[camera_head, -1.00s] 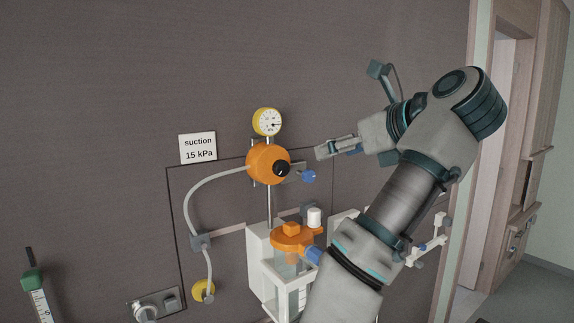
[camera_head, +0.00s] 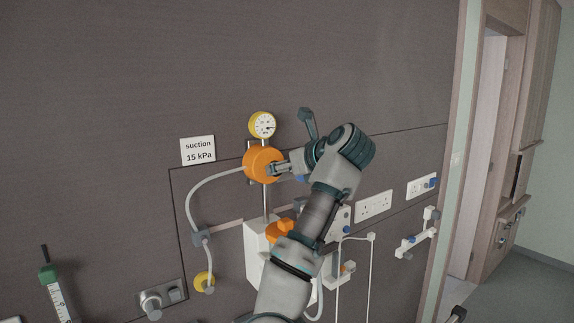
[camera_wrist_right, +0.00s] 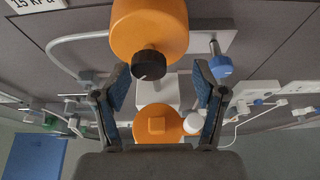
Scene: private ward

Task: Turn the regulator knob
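The orange suction regulator (camera_head: 256,164) is on the wall, with a round yellow-rimmed gauge (camera_head: 262,125) above it. Its black knob (camera_wrist_right: 148,63) shows in the right wrist view with a small white mark; in the head view my gripper hides it. My right gripper (camera_head: 271,169) is at the regulator's front. In the right wrist view its blue-padded fingers (camera_wrist_right: 161,74) are spread apart. The knob appears between the fingertips, nearer the left one, with a wide gap on the right. I cannot tell whether the left finger touches it. My left gripper is not in view.
A sign (camera_head: 198,150) reads "suction 15 kPa". A grey hose (camera_head: 191,192) runs left of the regulator. A blue knob (camera_wrist_right: 220,67) sits right of it. An orange-lidded canister (camera_wrist_right: 158,126) is below. Sockets (camera_head: 374,206) and a rail lie to the right.

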